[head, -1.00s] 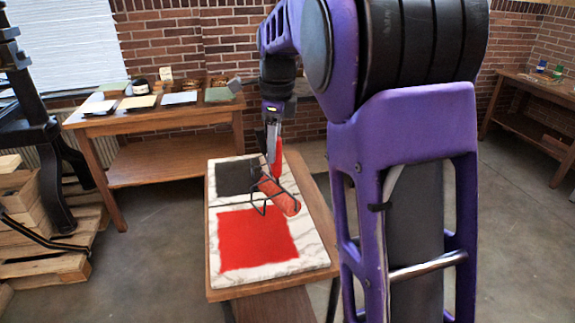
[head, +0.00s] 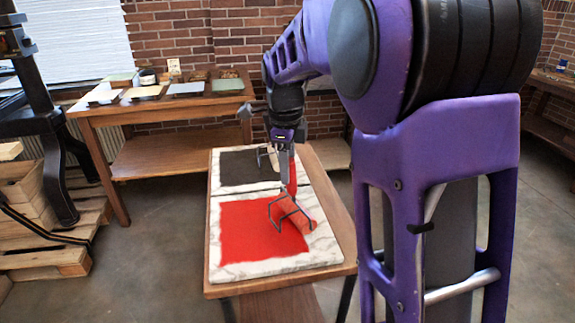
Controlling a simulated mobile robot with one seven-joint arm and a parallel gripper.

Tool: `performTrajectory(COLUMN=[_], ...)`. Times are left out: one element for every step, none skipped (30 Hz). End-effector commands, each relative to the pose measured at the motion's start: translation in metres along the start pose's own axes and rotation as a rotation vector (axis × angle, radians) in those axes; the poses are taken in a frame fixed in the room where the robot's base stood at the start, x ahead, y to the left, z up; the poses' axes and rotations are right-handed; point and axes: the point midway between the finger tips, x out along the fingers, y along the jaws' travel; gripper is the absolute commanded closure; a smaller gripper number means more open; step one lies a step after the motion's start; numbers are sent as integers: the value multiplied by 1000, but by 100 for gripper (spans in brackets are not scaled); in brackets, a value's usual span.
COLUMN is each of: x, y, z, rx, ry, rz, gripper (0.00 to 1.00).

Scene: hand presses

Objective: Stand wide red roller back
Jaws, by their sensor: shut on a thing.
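The wide red roller (head: 291,212) has a red cylinder in a dark wire frame and a red handle (head: 293,175) that points up. My gripper (head: 287,150) is shut on the upper part of this handle. The cylinder is at the right edge of the red ink patch (head: 255,229) on the white marble slab (head: 257,268). I cannot tell whether it touches the slab. A second roller (head: 272,158), with a pale handle and a wire frame, is by the dark ink patch farther back. It is partly hidden by my gripper.
The slab lies on a small wooden table (head: 335,245). A wooden bench (head: 178,112) with trays and papers stands at the back left. A dark press (head: 38,125) and pallets (head: 60,262) are at the left. The floor between is clear.

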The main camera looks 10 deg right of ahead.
Motion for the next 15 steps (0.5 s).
performTrajectory(x=[4,5,6,7,8,8,8,8,8,8,8,8,8,8,8], y=[0,1,1,1,1,1,1,1,1,1,1,1,1,1,1], z=[0,0,0,0,0,0,0,0,0,0,0,0,0,0,0], rx=[0,0,0,0,0,0,0,0,0,0,0,0,0,0,0], ry=[-1,-1,-1,-1,-1,-1,-1,-1,-1,-1,-1,-1,-1,-1,-1], rz=[-1,-1,-1,-1,-2,-2,-2,-2,-2,-2,-2,-2,-2,-2,-2], gripper=[100,100,100,100,100,100,100,100,100,100,100,100,100,100,100])
